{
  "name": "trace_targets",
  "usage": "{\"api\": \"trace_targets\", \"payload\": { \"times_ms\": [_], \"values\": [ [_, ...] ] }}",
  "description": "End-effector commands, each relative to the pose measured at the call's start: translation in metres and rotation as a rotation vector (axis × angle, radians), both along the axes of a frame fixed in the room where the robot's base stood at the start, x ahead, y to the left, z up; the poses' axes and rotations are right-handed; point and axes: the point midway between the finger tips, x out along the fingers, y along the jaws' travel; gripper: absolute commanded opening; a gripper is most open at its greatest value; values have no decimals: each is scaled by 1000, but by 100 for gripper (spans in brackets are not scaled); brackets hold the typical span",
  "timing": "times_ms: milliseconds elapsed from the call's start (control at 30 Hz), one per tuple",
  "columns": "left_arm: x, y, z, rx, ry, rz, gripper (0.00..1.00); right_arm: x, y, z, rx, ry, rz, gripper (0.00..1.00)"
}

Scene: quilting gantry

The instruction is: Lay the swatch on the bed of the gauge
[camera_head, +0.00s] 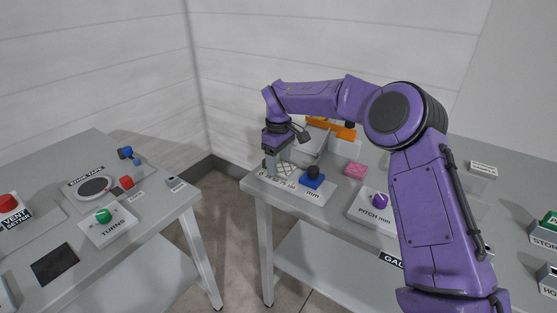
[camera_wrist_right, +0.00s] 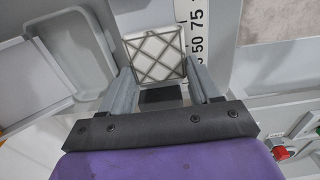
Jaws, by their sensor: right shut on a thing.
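The swatch is a pale square with a dark diamond grid. It shows in the right wrist view (camera_wrist_right: 155,50) between the fingers of my right gripper (camera_wrist_right: 163,84), which is shut on it. In the head view the right gripper (camera_head: 272,165) points down at the far left end of the right table, with the swatch (camera_head: 287,168) beside its fingers. A scale strip (camera_wrist_right: 197,35) with numbers lies just right of the swatch in the wrist view. In the head view a plate marked mm (camera_head: 313,195) is there. I cannot tell whether the swatch touches the bed. The left gripper is out of view.
Behind are a grey bin (camera_head: 313,140) and an orange piece (camera_head: 340,130). A pink block (camera_head: 356,170) and a purple pitch knob (camera_head: 380,200) stand farther right. The left table (camera_head: 150,215) carries several knobs; a floor gap separates both tables.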

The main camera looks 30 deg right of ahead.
Motion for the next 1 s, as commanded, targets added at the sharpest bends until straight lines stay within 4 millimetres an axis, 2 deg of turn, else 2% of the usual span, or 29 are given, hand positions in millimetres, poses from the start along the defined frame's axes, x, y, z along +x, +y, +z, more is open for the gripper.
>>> {"api": "trace_targets", "payload": {
  "times_ms": [267, 300, 333, 367, 600, 700, 733, 867, 1000],
  "values": [
    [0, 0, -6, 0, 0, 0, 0, 0, 0, -5, 0, 0, 0, 34],
    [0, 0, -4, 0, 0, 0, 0, 0, 0, -2, 0, -1, 0, 75],
    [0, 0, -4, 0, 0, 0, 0, 0, 0, -2, 0, 0, 0, 85],
    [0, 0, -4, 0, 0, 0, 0, 0, 0, -2, 0, 0, 0, 87],
    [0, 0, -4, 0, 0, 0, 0, 0, 0, -2, 0, 0, 0, 87],
    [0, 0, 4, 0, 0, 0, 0, 0, 0, 5, 0, 0, 0, 87],
    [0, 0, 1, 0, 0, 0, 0, 0, 0, 7, 0, -2, 0, 87],
    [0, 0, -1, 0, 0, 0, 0, 1, 0, 35, 0, -5, -1, 87],
    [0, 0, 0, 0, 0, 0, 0, 1, 0, 74, -2, -4, -1, 87]
  ]
}}
